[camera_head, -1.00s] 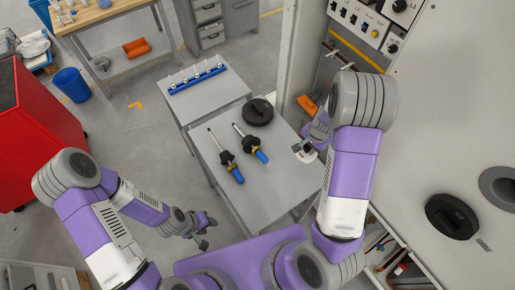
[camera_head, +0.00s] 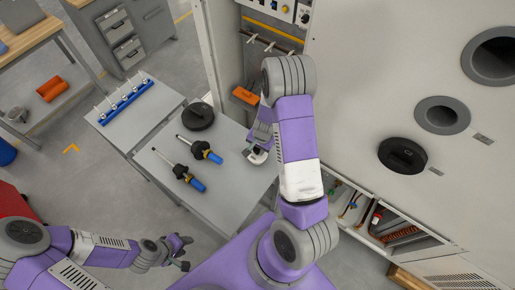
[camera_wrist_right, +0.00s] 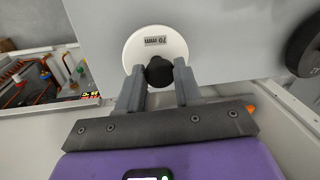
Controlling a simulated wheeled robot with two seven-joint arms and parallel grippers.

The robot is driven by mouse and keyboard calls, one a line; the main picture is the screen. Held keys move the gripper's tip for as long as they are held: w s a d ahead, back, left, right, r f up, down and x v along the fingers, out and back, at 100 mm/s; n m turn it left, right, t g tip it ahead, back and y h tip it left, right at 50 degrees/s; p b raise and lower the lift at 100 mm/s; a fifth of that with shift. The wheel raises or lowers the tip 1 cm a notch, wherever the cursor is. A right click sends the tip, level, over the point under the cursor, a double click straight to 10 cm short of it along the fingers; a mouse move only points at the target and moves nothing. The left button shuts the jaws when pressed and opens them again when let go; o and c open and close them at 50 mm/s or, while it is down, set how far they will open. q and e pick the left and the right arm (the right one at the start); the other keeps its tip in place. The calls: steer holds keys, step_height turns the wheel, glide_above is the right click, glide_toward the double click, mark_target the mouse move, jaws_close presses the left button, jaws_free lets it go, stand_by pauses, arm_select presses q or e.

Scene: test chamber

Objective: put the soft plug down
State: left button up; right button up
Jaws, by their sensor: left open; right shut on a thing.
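The soft plug is a white disc (camera_wrist_right: 150,42) with a black knob and a small label, seen in the right wrist view. My right gripper (camera_wrist_right: 159,74) is shut on the knob, one finger on each side. In the head view the right gripper (camera_head: 262,140) is at the right edge of the grey table, and a bit of the white plug (camera_head: 257,156) shows below it. The wrist view shows the disc in front of a plain grey surface; whether they touch I cannot tell. My left gripper (camera_head: 180,251) is open and empty, low over the floor left of the table.
The grey table (camera_head: 225,190) holds a black round plug (camera_head: 198,116) and two black-and-blue tools (camera_head: 178,171). A blue rack (camera_head: 126,102) stands on the table part behind. The cabinet panel at right has another black plug (camera_head: 402,155) and two round openings (camera_head: 442,115). The table's front is clear.

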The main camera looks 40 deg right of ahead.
steer(key=o, duration=1.1)
steer(key=shift+c, duration=0.2)
